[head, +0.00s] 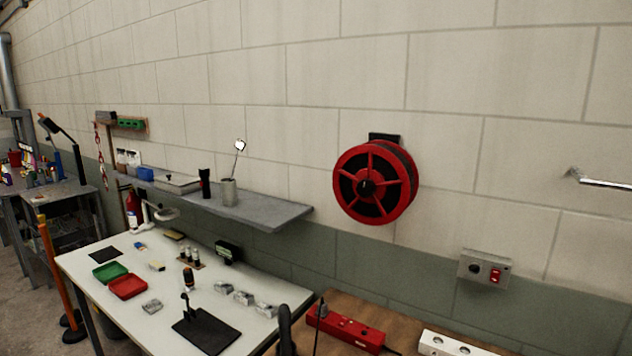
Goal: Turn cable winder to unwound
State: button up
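The cable winder (366,188) is a red spoked reel with a dark hub, right of centre in the head view. It hangs on the block wall from a black bracket (384,138). Dark cable (405,165) appears wound on the drum between its two red flanges. No loose cable end is clearly visible at the reel. My gripper is not in view, so its state and its distance from the winder do not show.
Below the winder are a brown bench (460,340) with a red power strip (350,329) and a white workbench (165,328) with small parts. A grey shelf (268,213) juts out at left. A switch box (485,270) and metal bar (605,183) are at right.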

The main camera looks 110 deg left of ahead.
aim_at(365, 188)
jog(key=u, duration=3.25)
